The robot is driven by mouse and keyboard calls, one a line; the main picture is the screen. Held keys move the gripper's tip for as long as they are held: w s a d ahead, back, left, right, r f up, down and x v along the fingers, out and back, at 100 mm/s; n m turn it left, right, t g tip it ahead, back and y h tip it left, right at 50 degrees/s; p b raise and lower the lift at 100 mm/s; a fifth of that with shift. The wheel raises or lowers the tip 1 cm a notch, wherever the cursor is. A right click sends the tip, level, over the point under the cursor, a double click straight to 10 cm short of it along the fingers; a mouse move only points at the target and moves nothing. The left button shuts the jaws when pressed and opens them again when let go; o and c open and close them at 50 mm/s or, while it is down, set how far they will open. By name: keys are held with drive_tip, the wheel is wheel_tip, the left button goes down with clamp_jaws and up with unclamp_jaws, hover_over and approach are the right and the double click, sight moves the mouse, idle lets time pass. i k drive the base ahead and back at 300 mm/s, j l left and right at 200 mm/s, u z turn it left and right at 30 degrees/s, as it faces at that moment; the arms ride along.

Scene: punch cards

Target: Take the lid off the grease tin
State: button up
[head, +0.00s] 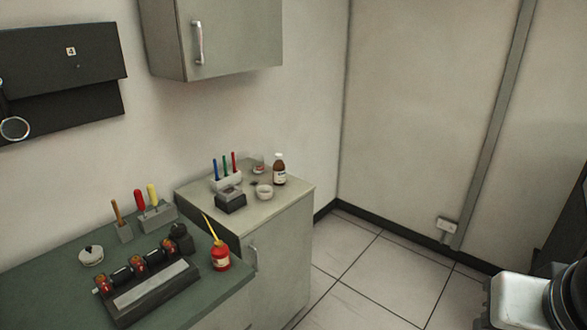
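My gripper is not in view. Only a white and dark part of my own body shows at the bottom right, far from the tin.
On the green bench (50,290) stand a dark roller device (152,290), a red oil can (220,255) with a yellow spout and a tool holder (157,217). The cabinet (285,200) behind holds a brown bottle (279,170) and a pale bowl (264,192). Tiled floor (380,270) is clear.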

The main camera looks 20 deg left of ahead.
sight(90, 253)
drive_tip(key=u, duration=2.4)
drive_tip(key=i, duration=1.1)
